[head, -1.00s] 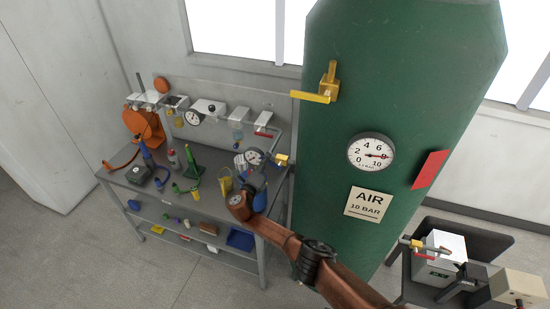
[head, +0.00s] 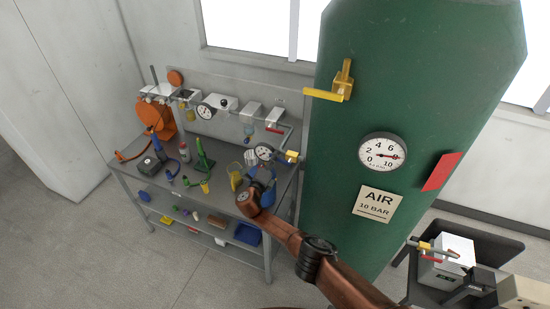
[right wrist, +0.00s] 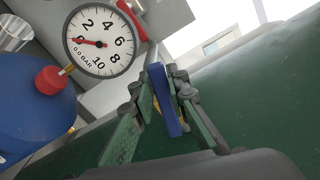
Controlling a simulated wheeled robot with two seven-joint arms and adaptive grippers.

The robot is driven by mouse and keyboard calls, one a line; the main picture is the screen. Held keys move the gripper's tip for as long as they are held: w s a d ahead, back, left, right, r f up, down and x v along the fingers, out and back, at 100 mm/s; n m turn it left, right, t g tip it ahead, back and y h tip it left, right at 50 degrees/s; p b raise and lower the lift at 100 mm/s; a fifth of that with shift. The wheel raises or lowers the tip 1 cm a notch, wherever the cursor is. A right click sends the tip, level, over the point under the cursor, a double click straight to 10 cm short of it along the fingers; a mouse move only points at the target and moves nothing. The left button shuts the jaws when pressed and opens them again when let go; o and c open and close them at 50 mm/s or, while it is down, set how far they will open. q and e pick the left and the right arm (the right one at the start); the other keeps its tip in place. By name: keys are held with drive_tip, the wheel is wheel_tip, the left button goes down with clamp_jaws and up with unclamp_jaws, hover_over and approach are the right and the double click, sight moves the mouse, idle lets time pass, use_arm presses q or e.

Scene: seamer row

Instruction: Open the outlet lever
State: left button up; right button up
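In the head view, my right gripper (head: 266,178) is over the right end of the bench, beside a small gauge (head: 264,152) and a yellow valve part (head: 292,157). In the right wrist view, a narrow blue bar (right wrist: 163,100), which looks like a lever handle, stands between the fingers of my right gripper (right wrist: 165,88). The fingers are apart on either side of it, with a bit of yellow behind. Firm contact is not visible. The gauge (right wrist: 100,42) beside it reads about zero. My left gripper is out of view.
A green air tank (head: 420,80) with a yellow lever (head: 325,95) and a gauge (head: 382,152) stands right of the bench (head: 180,222). A blue vessel with a red cap (right wrist: 50,80) is close to my right gripper. Several small items crowd the bench top.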

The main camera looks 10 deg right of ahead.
drive_tip(key=o, duration=0.4)
drive_tip(key=shift+c, duration=0.2)
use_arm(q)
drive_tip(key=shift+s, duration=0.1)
use_arm(e)
drive_tip(key=v, duration=1.2)
